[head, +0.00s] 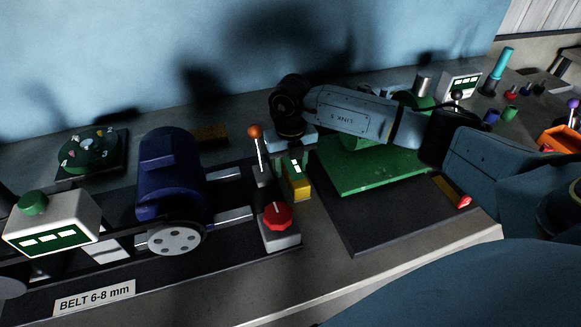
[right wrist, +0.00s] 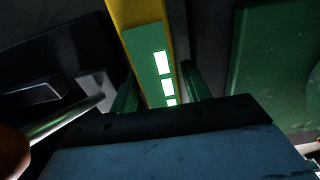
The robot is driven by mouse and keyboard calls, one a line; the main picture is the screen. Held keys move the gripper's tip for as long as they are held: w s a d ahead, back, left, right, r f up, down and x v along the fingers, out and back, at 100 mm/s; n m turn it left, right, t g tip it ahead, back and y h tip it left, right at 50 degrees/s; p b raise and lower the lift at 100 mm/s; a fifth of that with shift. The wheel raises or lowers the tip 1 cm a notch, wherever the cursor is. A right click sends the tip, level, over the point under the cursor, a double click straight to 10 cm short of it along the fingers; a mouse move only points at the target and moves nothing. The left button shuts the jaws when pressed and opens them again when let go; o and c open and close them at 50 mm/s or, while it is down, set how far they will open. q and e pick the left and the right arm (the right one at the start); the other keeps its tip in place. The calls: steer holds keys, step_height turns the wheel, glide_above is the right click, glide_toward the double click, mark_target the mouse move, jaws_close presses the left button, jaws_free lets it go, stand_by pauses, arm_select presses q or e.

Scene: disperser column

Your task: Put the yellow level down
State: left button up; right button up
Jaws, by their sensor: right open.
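The yellow level (head: 298,188), a yellow block with a green face and lit white marks, is on the dark bench between the red-knob box and the green plate. My right gripper (head: 293,150) is directly above it, pointing down. In the right wrist view, the level (right wrist: 146,52) lies between the two green fingertips (right wrist: 160,88) of my open right gripper. Whether either finger touches it, I cannot tell. Its lower end is hidden by the gripper body. My left gripper is out of view.
A lever with an orange ball (head: 255,132) and a red knob (head: 277,215) stand close left of the level. A blue motor (head: 170,175) is further left. The green plate (head: 360,180) is close right. A yellow, red-ended tool (head: 452,192) lies at the right.

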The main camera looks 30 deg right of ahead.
steer(key=shift+f, duration=0.1)
steer(key=c, duration=1)
jaws_close()
